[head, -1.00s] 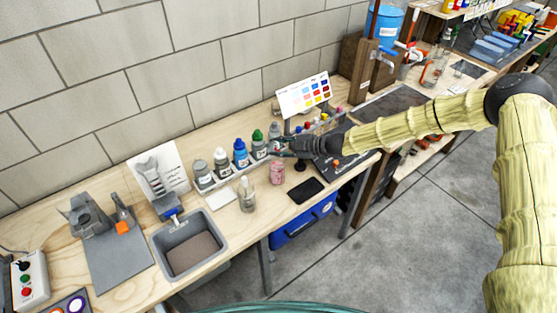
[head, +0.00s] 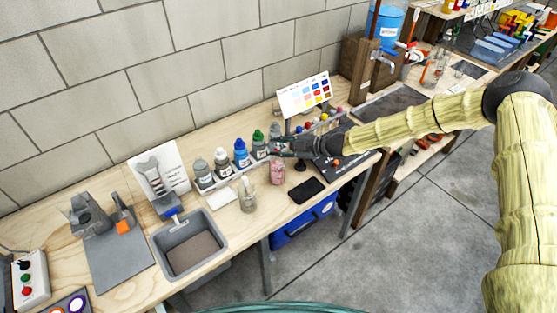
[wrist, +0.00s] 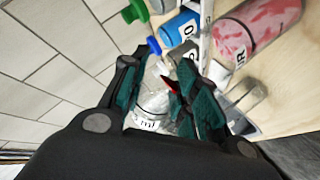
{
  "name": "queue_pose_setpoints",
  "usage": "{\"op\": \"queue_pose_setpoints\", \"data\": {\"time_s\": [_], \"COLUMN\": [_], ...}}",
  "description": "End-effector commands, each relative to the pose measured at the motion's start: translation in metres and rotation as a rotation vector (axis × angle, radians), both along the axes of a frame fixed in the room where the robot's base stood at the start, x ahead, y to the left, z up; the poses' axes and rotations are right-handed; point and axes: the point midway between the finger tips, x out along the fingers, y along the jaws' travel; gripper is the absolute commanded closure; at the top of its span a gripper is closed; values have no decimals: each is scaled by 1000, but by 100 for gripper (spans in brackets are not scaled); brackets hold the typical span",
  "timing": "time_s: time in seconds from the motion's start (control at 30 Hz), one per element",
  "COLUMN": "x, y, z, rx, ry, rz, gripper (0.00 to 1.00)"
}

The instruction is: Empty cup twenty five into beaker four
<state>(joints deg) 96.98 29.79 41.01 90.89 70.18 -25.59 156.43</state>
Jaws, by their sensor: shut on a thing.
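My gripper (head: 276,147) is above the bench, just behind and above a pink-mottled jar (head: 277,172). In the wrist view my gripper (wrist: 160,92) is shut on a clear cup (wrist: 150,106). The cup shows a label ending in "ml"; its number is not readable, and its contents are hard to tell. It looks tilted in the wrist view. In the head view the cup is too small to make out. I cannot identify beaker four by any readable mark. The pink-mottled jar also shows in the wrist view (wrist: 262,28), with a label ending in "R".
A row of labelled bottles, including a blue one (head: 240,153) and a green-capped one (head: 259,146), stands close left of my gripper. A glass jar (head: 248,197), a black slab (head: 307,190) and a grey sink (head: 188,245) are nearer the front. A colour chart (head: 303,95) stands behind.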

Motion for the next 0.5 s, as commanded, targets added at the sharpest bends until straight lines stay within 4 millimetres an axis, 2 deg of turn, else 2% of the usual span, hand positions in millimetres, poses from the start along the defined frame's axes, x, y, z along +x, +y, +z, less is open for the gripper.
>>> {"op": "queue_pose_setpoints", "data": {"time_s": [0.27,0.5], "x": [-1,-3], "y": [0,3], "z": [-1,-4], "rx": [-7,-81], "ry": [-8,-89], "rz": [-1,-4], "gripper": [93,93]}}
